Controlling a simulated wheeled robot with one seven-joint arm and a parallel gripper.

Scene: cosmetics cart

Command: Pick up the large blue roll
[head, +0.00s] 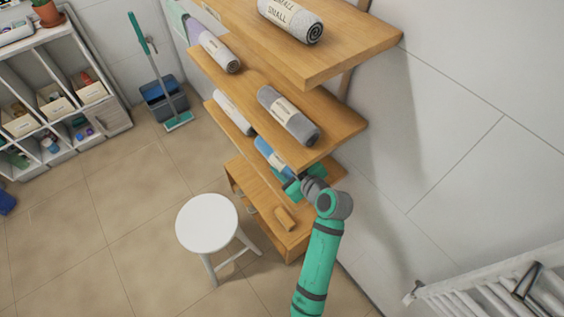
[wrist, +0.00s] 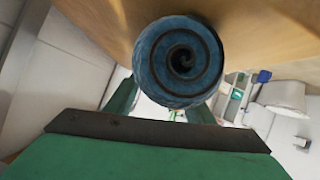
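The blue roll (head: 270,155) with a pale band lies on a lower wooden shelf (head: 325,172) in the head view, partly hidden by the shelf above and my arm. In the wrist view, its spiral end (wrist: 180,62) faces the camera, close up, against the wooden board (wrist: 95,22). My gripper (head: 292,187) is at the roll's near end in the head view. In the wrist view, my gripper (wrist: 162,105) has its two fingers spread, one toward each side of the roll. The roll's end hides part of the fingers; I cannot tell if they touch it.
A labelled roll (head: 292,18) is on top. A wooden block (head: 285,218) lies on the lowest board. A white stool (head: 207,223) stands left; a radiator (head: 490,298) is right.

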